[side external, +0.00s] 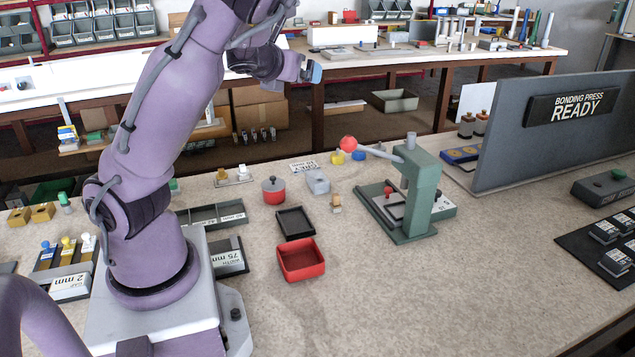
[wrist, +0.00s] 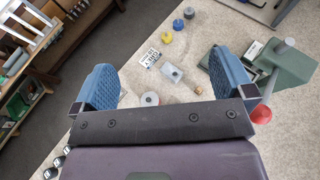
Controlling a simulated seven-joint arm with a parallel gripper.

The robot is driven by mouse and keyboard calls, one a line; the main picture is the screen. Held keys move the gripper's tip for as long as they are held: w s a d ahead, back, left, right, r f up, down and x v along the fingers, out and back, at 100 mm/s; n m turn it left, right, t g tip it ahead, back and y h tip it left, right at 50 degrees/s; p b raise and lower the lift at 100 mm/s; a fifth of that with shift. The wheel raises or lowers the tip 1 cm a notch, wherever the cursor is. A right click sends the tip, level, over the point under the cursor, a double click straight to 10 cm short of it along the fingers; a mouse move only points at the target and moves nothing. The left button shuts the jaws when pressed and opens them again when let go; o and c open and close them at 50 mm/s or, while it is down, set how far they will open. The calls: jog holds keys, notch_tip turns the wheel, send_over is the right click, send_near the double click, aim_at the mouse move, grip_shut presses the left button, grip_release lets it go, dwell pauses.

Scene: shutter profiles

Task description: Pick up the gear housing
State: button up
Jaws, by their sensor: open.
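A small light-grey block (side external: 317,182), which looks like the gear housing, stands on the bench left of the green press in the side view. No label on it is readable. It also shows in the wrist view as a grey block (wrist: 172,73) between my fingers in the picture, well below them. My gripper (side external: 312,72) is high above the bench, with a blue fingertip showing in the side view. In the wrist view my gripper (wrist: 163,78) has its two blue fingers wide apart with nothing between them.
A green press (side external: 412,190) with a red-knobbed lever stands right of the block. A red lidded pot (side external: 274,190) is left of it, and a small brass piece (side external: 335,203) is just in front. A black tray (side external: 295,222) and red bin (side external: 301,260) lie nearer.

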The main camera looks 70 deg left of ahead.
send_near(319, 178)
jog(key=shift+r+x, duration=0.2)
jog(key=shift+x, duration=0.95)
jog(key=shift+f+x, duration=0.2)
jog(key=shift+x, duration=2.7)
jog(key=shift+d, duration=0.1)
jog(key=shift+c, duration=0.5)
jog(key=shift+r, duration=0.1)
jog(key=c, duration=1.4)
